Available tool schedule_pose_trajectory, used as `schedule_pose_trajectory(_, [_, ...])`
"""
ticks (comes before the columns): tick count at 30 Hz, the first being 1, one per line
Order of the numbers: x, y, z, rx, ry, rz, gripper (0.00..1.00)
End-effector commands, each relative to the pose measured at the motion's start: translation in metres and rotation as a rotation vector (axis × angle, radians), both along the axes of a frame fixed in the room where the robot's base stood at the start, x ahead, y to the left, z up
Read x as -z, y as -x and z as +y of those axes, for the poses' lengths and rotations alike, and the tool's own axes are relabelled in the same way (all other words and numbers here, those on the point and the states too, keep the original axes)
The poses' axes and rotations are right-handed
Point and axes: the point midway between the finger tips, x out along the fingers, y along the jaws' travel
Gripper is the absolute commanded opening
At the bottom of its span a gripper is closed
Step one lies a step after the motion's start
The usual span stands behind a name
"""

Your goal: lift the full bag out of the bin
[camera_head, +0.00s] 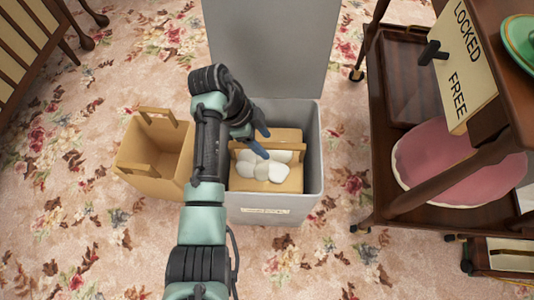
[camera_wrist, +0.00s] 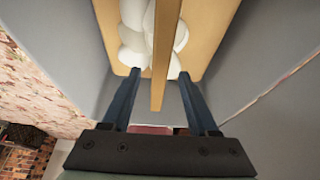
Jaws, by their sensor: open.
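A grey bin (camera_head: 313,165) stands on the carpet with its lid (camera_head: 272,50) open at the back. Inside it is a tan bag (camera_head: 268,186) holding several white rounded lumps (camera_head: 262,168). My gripper (camera_head: 263,141) is open and empty above the bag, inside the bin's opening. In the wrist view my two blue fingers (camera_wrist: 159,74) stand apart, with the bag's tan handle strip (camera_wrist: 160,75) running between them in the picture. I cannot tell whether either finger touches it. My arm hides part of the bin's left side.
An empty tan bag (camera_head: 150,172) with upright handles stands just left of the bin. A dark wooden cart (camera_head: 385,197) on castors is at the right, carrying a pink cushion-like piece (camera_head: 440,160) and a LOCKED/FREE sign (camera_head: 464,60). Open floral carpet lies in front.

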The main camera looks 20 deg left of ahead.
Motion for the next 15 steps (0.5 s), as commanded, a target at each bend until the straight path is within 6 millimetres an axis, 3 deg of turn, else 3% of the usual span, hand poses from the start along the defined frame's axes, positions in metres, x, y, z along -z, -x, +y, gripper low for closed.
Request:
schedule_pose_trajectory(1, [0.013,0.0,-0.003,0.001,0.0,0.0,0.6])
schedule_pose_trajectory(4, [0.024,-0.002,-0.008,0.0,0.0,0.0,0.6])
schedule_pose_trajectory(15, [0.025,-0.003,-0.01,-0.001,0.0,-0.001,0.6])
